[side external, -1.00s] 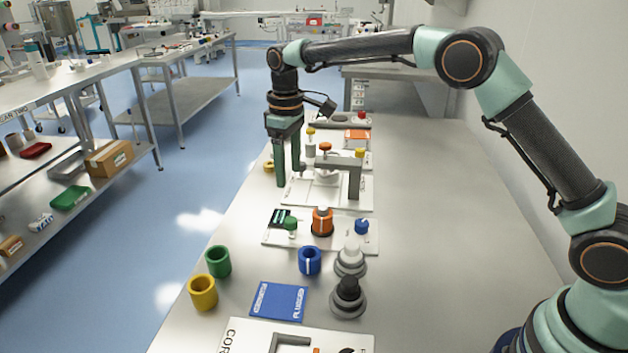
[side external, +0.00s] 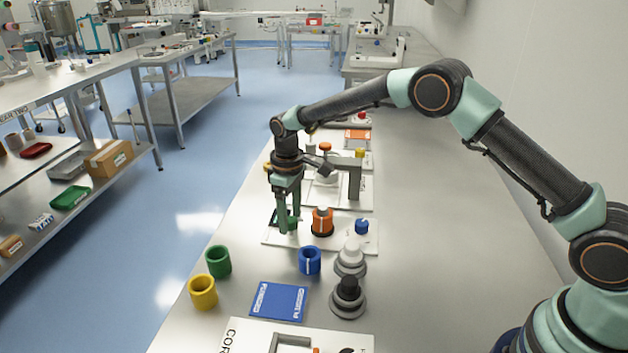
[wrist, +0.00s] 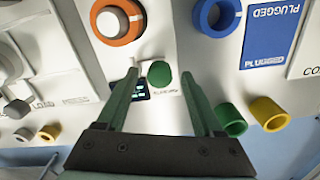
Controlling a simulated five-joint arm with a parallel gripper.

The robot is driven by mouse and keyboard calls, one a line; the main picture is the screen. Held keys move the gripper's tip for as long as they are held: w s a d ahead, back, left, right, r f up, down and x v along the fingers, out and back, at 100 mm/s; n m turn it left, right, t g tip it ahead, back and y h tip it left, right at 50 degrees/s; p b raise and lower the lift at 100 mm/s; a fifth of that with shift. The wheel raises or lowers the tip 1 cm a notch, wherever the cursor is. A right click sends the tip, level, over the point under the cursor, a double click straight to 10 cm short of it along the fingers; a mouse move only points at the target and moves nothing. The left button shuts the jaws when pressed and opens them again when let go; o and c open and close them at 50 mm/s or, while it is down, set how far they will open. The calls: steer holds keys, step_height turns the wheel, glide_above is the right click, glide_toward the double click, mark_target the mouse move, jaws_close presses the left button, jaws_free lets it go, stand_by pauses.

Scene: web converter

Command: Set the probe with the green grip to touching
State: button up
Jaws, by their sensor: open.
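The green grip of the probe (wrist: 160,74) shows in the wrist view as a rounded knob on a white panel, beside a small dark display (wrist: 138,90). My gripper (wrist: 158,82) is open, with one finger on each side of the green grip and a gap visible on both sides. In the side external view my gripper (side external: 288,224) points down over the left part of the panel. The green grip (side external: 292,224) is partly hidden there by the fingers. Whether the probe's tip touches anything cannot be seen.
An orange-ringed knob (side external: 322,221) and a blue knob (side external: 361,227) stand right of the grip on the same panel (side external: 340,244).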

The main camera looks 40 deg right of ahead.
jaws_close()
stand_by(1.5)
